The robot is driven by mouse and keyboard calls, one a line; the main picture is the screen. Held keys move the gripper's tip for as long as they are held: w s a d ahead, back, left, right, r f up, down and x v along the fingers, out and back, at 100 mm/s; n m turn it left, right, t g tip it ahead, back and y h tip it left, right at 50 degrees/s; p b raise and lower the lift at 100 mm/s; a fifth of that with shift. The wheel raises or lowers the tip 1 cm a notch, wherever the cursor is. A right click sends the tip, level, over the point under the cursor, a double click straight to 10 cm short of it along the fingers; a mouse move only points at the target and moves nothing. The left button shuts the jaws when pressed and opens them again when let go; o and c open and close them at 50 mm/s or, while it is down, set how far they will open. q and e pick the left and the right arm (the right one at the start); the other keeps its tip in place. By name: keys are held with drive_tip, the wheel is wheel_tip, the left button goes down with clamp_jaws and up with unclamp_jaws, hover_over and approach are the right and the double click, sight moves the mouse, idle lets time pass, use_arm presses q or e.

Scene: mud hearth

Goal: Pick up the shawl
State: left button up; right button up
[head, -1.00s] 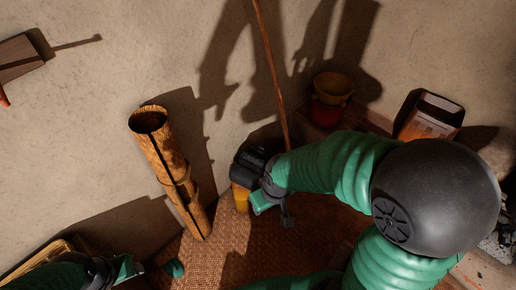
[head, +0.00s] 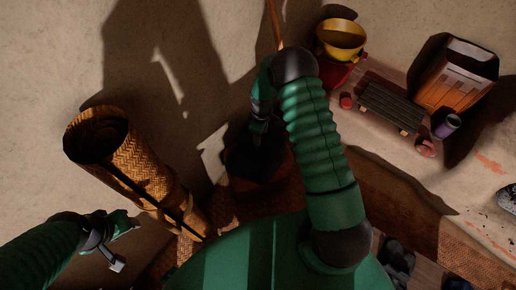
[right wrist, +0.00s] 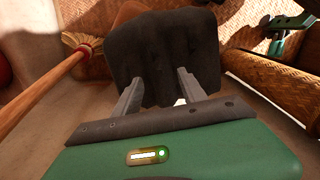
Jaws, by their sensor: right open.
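A dark grey cloth, which I take as the shawl (head: 245,158), hangs folded over a brown support below my right gripper (head: 259,128) in the head view. In the right wrist view the shawl (right wrist: 165,50) fills the space just beyond the fingertips. My right gripper (right wrist: 156,80) is open, its two fingers pointing at the cloth; I cannot tell whether they touch it. My left gripper (head: 124,244) is open and empty at the lower left, away from the shawl. The lower part of the shawl is in deep shadow.
A rolled woven mat (head: 140,175) stands tilted left of the shawl. A broom (right wrist: 60,75) leans beside it.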

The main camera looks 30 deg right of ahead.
drive_tip(key=f, duration=0.2)
drive_tip(key=f+b, duration=0.1)
drive_tip(key=w+f, duration=0.1)
drive_tip(key=f, duration=0.1)
drive_tip(key=shift+f+b, duration=0.3)
drive_tip(key=shift+b, duration=0.1)
drive_tip(key=shift+a+f, duration=0.1)
drive_tip(key=shift+f, duration=0.3)
drive_tip(key=shift+r, duration=0.1)
drive_tip(key=shift+c, duration=0.3)
clamp_jaws()
